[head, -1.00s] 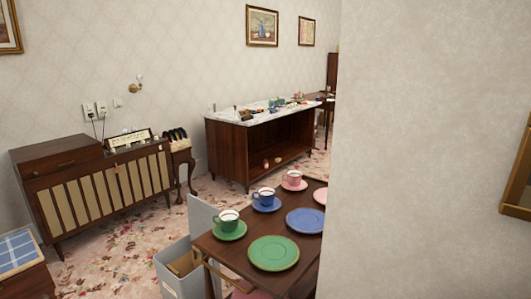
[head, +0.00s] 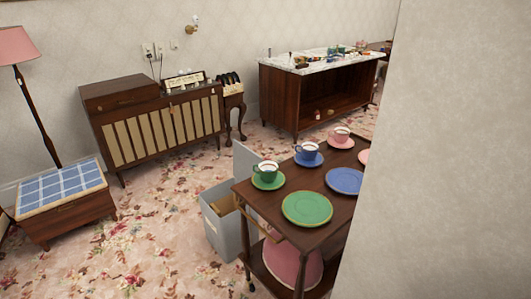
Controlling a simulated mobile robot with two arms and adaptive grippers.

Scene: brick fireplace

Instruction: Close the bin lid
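The bin (head: 224,226) is a light grey box on the floral carpet, just left of the tea table. Its lid (head: 246,165) stands upright, open, at the back right of the bin. Something tan shows inside the bin. The table hides part of the bin's right side and part of the lid. Neither of my grippers shows in the head view.
A wooden tea table (head: 262,204) holds cups and plates, with a pink container (head: 290,262) on its lower shelf. A plain wall (head: 450,150) fills the right. A cabinet (head: 160,130) and a blue-checked chest (head: 62,200) stand left. The carpet (head: 150,240) left of the bin is clear.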

